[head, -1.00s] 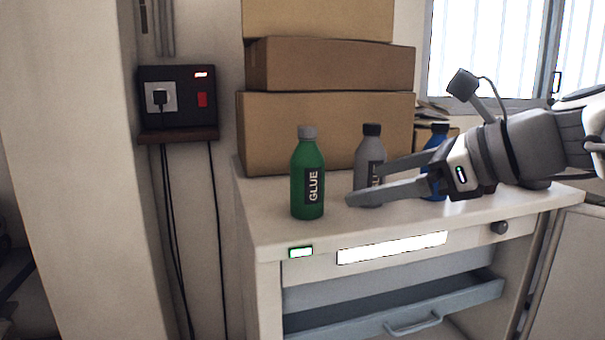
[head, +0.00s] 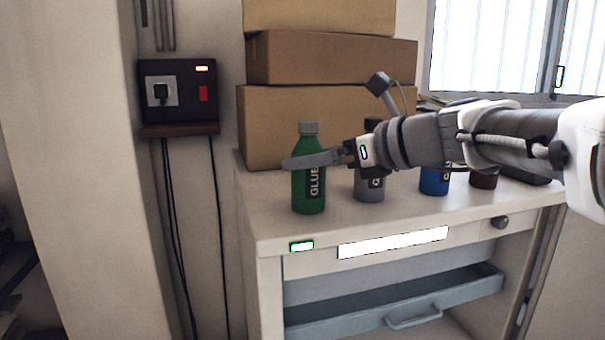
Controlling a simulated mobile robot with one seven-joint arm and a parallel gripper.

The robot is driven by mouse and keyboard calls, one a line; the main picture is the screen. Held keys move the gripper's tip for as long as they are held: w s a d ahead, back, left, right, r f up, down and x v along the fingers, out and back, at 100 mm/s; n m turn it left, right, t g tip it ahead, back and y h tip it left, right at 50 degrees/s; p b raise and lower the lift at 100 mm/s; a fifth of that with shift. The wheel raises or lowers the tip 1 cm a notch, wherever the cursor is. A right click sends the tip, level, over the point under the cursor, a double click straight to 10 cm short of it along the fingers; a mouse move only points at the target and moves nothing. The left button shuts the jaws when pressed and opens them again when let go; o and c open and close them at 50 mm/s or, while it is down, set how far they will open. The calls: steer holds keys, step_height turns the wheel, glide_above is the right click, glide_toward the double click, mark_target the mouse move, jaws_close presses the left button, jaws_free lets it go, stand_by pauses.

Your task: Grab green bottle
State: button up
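The green bottle (head: 309,196), with a grey cap and a GLUE label, stands upright near the left front of the white cabinet top. My gripper (head: 298,162) reaches it from the right. One grey finger crosses in front of the bottle's upper body, its tip just past the bottle's left edge. The other finger is hidden, so I cannot tell whether the gripper is open around the bottle or shut on it.
A grey bottle (head: 369,188) stands just right of the green one, partly covered by my gripper. A blue bottle (head: 434,182) and a dark brown container (head: 483,179) stand farther right. Stacked cardboard boxes (head: 330,110) rise behind. The cabinet's drawer (head: 400,306) is pulled out below.

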steer(key=x, duration=0.5)
steer(key=shift+w, duration=0.15)
steer(key=shift+r, duration=0.1)
jaws_close()
